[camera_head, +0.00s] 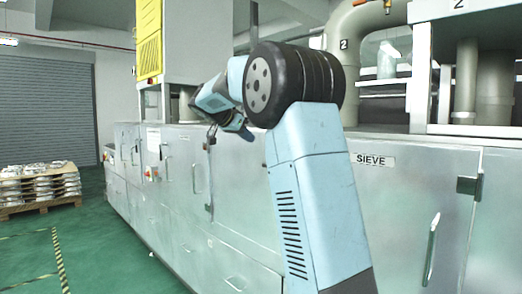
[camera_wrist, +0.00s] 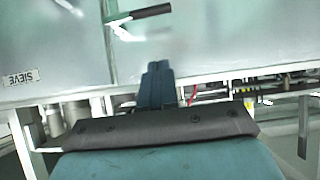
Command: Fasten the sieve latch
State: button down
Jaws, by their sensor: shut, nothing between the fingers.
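The latch (camera_wrist: 126,24) shows at the top of the wrist view, at the seam between two metal panels. It has a pale metal bracket and a lever with a dark grip (camera_wrist: 151,11) pointing right in that view. The SIEVE label (camera_wrist: 20,78) appears upside down at the left there; it also shows in the head view (camera_head: 373,159). I cannot make out this latch in the head view, where my arm covers part of the front. My gripper (camera_wrist: 158,66) is shut and empty, apart from the latch in the picture. In the head view my gripper (camera_head: 246,134) is near the cabinet top.
The long metal cabinet row (camera_head: 240,190) has several doors and handles, including a white handle (camera_head: 431,248) on the right. Large pipes (camera_head: 352,35) stand above it. A pallet of castings (camera_head: 38,188) is at the far left. Green floor (camera_head: 100,255) is clear in front.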

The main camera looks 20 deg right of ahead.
jog(key=a+f+x, duration=0.1)
jog(key=f+x, duration=0.1)
jog(key=x, duration=1)
jog(key=shift+s+f, duration=0.25)
jog(key=shift+s, duration=0.05)
jog(key=shift+a, duration=0.15)
